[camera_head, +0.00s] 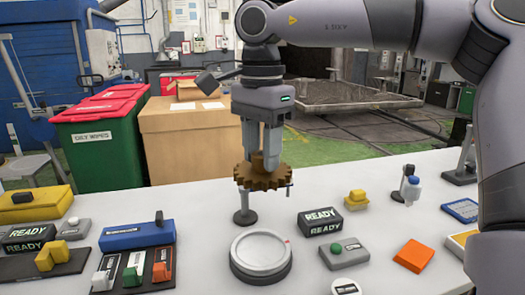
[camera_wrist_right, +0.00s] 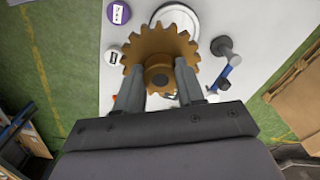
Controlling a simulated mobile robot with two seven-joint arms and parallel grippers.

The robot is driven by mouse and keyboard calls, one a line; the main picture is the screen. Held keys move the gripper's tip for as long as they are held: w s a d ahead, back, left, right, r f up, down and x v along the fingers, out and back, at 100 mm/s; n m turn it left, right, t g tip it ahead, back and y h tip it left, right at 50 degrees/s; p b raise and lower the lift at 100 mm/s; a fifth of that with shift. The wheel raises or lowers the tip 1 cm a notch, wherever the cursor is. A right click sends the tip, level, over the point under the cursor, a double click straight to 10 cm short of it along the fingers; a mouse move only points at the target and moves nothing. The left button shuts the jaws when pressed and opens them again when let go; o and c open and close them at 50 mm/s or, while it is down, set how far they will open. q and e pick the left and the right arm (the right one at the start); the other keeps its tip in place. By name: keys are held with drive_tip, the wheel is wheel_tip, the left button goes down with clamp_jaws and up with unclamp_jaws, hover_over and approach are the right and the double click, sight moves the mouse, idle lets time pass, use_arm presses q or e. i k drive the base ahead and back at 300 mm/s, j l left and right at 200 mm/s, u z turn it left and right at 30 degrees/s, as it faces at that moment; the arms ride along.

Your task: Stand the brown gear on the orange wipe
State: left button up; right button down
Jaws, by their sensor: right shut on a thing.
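The brown gear (camera_head: 262,179) is a toothed disc with a raised hub, held above the table in the head view. My right gripper (camera_head: 264,150) is shut on its hub from above. In the right wrist view the gear (camera_wrist_right: 155,48) sits between the two fingers of the right gripper (camera_wrist_right: 162,80). The orange wipe (camera_head: 414,255) is a flat folded square on the white table at the right, apart from the gear. My left gripper is in neither view.
A round grey turntable (camera_head: 261,252) stands below the gear, with a dark-based post (camera_head: 245,214) behind it. Between turntable and wipe are a grey box (camera_head: 344,252) and a black READY box (camera_head: 320,220). A yellow-topped button (camera_head: 356,199) and a small bottle (camera_head: 412,190) stand farther back.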

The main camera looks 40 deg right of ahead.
sight(425, 262)
drive_tip(key=k+j, duration=0.65)
drive_tip(key=j, duration=0.15)
